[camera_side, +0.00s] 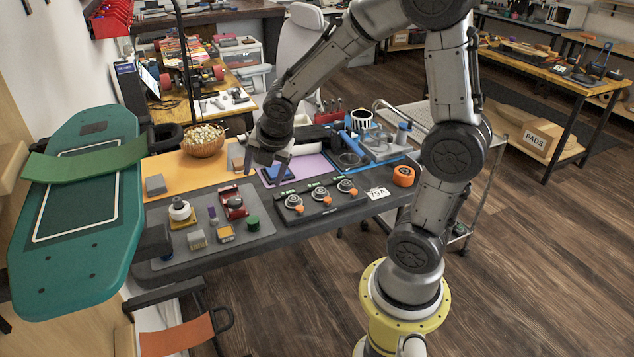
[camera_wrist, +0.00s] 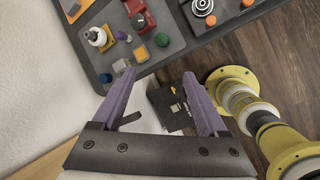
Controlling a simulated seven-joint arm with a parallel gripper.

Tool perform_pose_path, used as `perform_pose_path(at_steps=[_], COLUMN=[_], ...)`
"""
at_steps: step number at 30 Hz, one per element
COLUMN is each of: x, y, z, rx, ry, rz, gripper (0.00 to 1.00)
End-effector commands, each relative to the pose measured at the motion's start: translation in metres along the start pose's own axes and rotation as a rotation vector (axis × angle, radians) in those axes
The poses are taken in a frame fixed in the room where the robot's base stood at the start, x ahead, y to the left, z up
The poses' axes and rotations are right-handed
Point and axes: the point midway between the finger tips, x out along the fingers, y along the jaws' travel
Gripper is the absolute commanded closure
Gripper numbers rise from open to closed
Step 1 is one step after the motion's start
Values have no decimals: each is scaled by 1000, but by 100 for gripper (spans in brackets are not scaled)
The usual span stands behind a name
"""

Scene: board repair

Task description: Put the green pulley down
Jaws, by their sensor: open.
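The green pulley (camera_side: 252,223) is a small dark green cylinder. It rests on the grey mat (camera_side: 215,247) near the mat's right front edge. My gripper (camera_side: 266,167) is above the bench, behind the mat in the side view, apart from the pulley. In the wrist view its two purple fingers (camera_wrist: 158,74) are spread wide with nothing held between them.
Beside the pulley are a red vise-like piece (camera_side: 234,203), a yellow-orange block (camera_side: 225,233), a grey block (camera_side: 197,239) and a white bottle-like part on a yellow base (camera_side: 180,211). A dark panel with round fittings (camera_side: 320,204) stands right. A teal board (camera_side: 75,240) is at left.

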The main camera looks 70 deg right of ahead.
Motion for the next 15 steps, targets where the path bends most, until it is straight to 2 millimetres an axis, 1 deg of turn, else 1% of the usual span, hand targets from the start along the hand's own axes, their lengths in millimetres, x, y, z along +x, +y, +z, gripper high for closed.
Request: perform_pose_path(at_steps=[1,3,5,6,8,9,12,15], x=[-23,-49,-70,-83,-101,-113,-137,-155], y=[-4,-12,-21,-28,-39,-47,-68,-87], z=[-4,-12,-20,-25,-35,-41,-58,-73], rx=[147,365,550,673,854,974,1254,1482], ry=[0,13,31,47,75,97,158,216], rz=[19,31,39,42,43,40,20,-13], gripper=[24,24,24,24,24,24,24,24])
